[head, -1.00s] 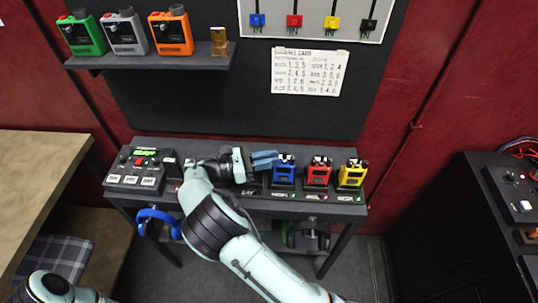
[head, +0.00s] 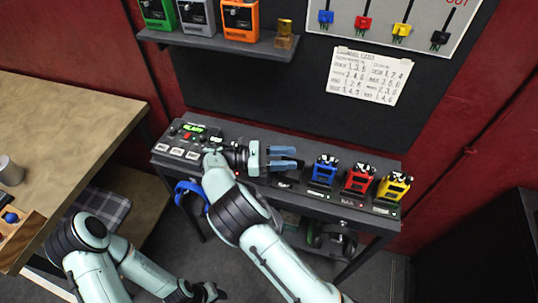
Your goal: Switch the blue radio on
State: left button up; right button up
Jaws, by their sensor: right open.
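The blue radio (head: 325,169) stands upright in a dark holder on the narrow black table, left of the red radio (head: 358,179) and the yellow radio (head: 394,187). My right gripper (head: 295,158) is open and empty, its two blue-grey fingers pointing right at the blue radio, with a small gap between. Its wrist covers the table behind it. My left gripper (head: 208,292) is low in the picture, dark and partly seen, far from the radios; its fingers are not clear.
A control panel (head: 190,140) with white buttons and a green display is at the table's left end. Blue headphones (head: 190,193) hang at its front edge. A card (head: 370,75) hangs on the wall. A wooden table (head: 65,115) is at left.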

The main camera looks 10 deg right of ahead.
pick_arm(q)
jog(key=shift+w+r, duration=0.15)
jog(key=shift+w, duration=0.05)
pick_arm(e)
jog(key=v, duration=0.6)
jog(key=shift+w+d, duration=0.1)
